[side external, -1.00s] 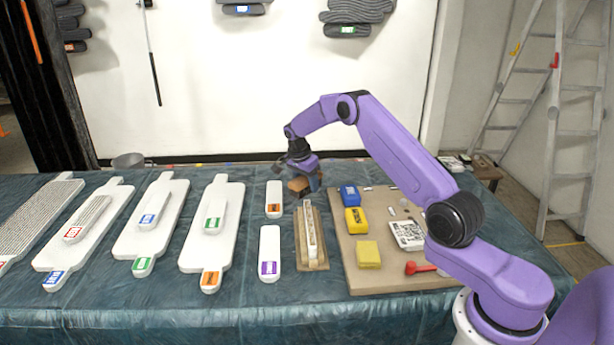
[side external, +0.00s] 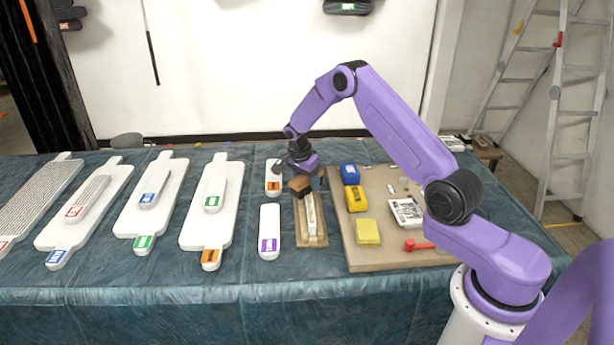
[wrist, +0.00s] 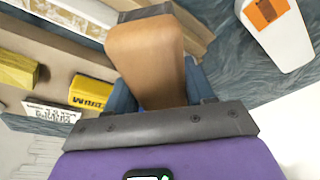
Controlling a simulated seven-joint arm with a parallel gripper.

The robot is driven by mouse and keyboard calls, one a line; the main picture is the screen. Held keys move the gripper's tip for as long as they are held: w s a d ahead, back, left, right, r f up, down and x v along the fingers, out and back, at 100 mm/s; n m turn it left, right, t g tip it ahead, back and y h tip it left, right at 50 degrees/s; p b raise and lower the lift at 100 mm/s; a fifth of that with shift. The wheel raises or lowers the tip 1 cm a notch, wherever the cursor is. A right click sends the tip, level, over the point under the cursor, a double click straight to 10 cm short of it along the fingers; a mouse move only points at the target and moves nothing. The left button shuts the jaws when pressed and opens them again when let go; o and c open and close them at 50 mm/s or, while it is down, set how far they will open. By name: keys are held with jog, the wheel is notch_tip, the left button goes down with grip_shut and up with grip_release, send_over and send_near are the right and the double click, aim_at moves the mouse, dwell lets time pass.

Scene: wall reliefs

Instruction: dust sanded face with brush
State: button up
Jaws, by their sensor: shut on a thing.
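My gripper (side external: 303,170) is shut on a brush with a tan wooden handle (wrist: 148,55). A dark band (wrist: 145,12) shows at the brush's far end in the wrist view; its bristles are hidden. In the side view the brush (side external: 299,186) is at the far end of a wooden cradle (side external: 322,240). A long narrow white piece (side external: 311,213) lies in the cradle, and its far end is hidden behind the brush. I cannot tell whether the brush touches the piece. The white piece (wrist: 85,10) also shows at the top of the wrist view.
White orange-labelled (side external: 273,168) and purple-labelled (side external: 269,222) pieces lie left of the cradle. Several white boards (side external: 208,225) lie farther left. A brown board (side external: 390,255) on the right carries blue (side external: 349,174) and yellow (side external: 356,198) blocks and a red-handled tool (side external: 418,245).

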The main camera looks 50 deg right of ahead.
aim_at(314, 220)
jog(key=shift+s+a, duration=5.55)
jog(key=shift+w+d, duration=7.6)
notch_tip(314, 220, up, 8)
jog(key=shift+s, duration=0.1)
